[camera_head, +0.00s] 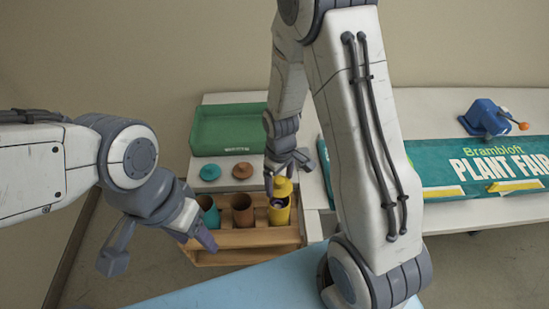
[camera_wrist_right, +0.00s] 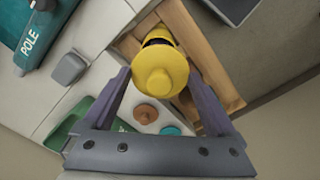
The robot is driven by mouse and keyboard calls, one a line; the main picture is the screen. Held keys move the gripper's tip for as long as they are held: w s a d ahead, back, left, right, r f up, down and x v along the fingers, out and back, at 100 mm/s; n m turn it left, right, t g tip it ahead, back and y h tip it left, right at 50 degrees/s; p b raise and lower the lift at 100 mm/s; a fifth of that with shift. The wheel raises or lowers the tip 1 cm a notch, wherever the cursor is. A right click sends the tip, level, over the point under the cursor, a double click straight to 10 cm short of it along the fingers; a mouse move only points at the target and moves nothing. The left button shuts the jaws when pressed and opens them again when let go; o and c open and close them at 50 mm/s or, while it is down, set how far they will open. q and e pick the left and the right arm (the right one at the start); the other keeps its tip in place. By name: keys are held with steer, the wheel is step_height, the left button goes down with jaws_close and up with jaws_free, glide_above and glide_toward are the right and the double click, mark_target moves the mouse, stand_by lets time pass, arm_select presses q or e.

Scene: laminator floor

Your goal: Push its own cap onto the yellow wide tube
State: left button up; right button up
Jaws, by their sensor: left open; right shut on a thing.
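The yellow wide tube (camera_head: 279,215) stands in the right compartment of a wooden rack (camera_head: 245,240). My right gripper (camera_head: 284,180) is shut on the yellow cap (camera_head: 283,188), just above the tube's mouth. In the right wrist view the round yellow cap (camera_wrist_right: 158,75) with its knob sits between the two fingers. Behind it the tube's yellow rim (camera_wrist_right: 158,32) and a dark gap show, so the cap looks apart from the tube, at least on that side. My left gripper (camera_head: 160,253) is open and empty, left of the rack.
A teal tube (camera_head: 208,213) and a brown tube (camera_head: 242,211) stand open in the rack. The teal cap (camera_head: 210,172) and brown cap (camera_head: 243,170) lie on the table behind, before a green tray (camera_head: 228,130). A plant fair banner (camera_head: 450,165) and blue device (camera_head: 487,118) are right.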

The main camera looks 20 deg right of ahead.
steer(key=shift+w+d, duration=0.1)
steer(key=shift+d, duration=0.05)
steer(key=shift+f+b, duration=0.25)
steer(key=shift+b, duration=0.05)
step_height(320, 180, down, 2)
steer(key=shift+w+b, duration=0.15)
steer(key=shift+b, duration=0.75)
steer(key=shift+f+b, duration=0.8)
steer(key=shift+f, duration=0.05)
steer(key=shift+f+b, duration=0.7)
steer(key=shift+f, duration=0.25)
steer(key=shift+f, duration=0.6)
stand_by(0.5)
stand_by(0.8)
